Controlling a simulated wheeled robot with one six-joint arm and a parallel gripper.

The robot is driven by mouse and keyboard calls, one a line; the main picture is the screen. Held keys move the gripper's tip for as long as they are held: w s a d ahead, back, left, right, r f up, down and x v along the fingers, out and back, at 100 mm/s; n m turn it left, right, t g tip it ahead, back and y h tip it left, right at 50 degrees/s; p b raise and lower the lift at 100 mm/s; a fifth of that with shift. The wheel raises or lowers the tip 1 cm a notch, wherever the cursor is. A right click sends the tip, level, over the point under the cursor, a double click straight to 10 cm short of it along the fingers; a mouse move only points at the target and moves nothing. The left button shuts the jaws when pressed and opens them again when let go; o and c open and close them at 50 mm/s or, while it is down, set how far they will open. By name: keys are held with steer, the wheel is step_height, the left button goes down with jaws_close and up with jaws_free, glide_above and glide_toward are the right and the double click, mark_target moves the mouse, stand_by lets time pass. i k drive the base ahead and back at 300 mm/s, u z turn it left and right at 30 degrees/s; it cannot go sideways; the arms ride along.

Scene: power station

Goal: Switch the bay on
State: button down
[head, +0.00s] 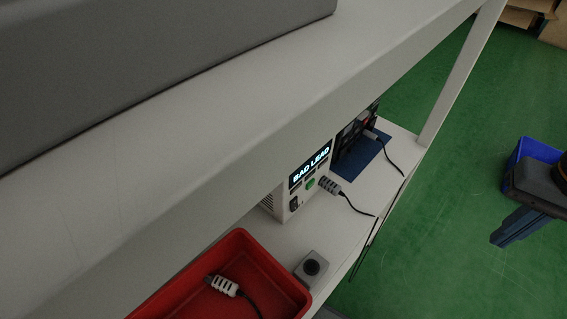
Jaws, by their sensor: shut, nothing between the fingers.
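A pale power unit (291,195) stands on the lower shelf. Its lit display (310,163) reads "BAD LEAD". A green button (310,183) and a dark switch (294,203) are on its front; I cannot tell the switch's position. A grey ribbed plug (330,186) with a black cable is at the front, seemingly plugged in. Another pale ribbed plug (224,285) lies in a red tray (261,249). My gripper (509,230) appears at the right, shut and empty, over the floor and well away from the unit.
A grey box with a round black knob (312,267) sits beside the tray. A dark device (354,133) with a cable stands on a blue mat (362,163). The upper shelf (210,120) overhangs the unit. A blue bin (522,150) is behind my gripper.

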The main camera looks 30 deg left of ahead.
mark_target(293, 203)
steer(key=k, duration=0.9)
steer(key=z, duration=1.4)
steer(key=i, duration=1.3)
steer(key=u, duration=3.65)
steer(key=i, duration=0.4)
steer(key=z, duration=0.1)
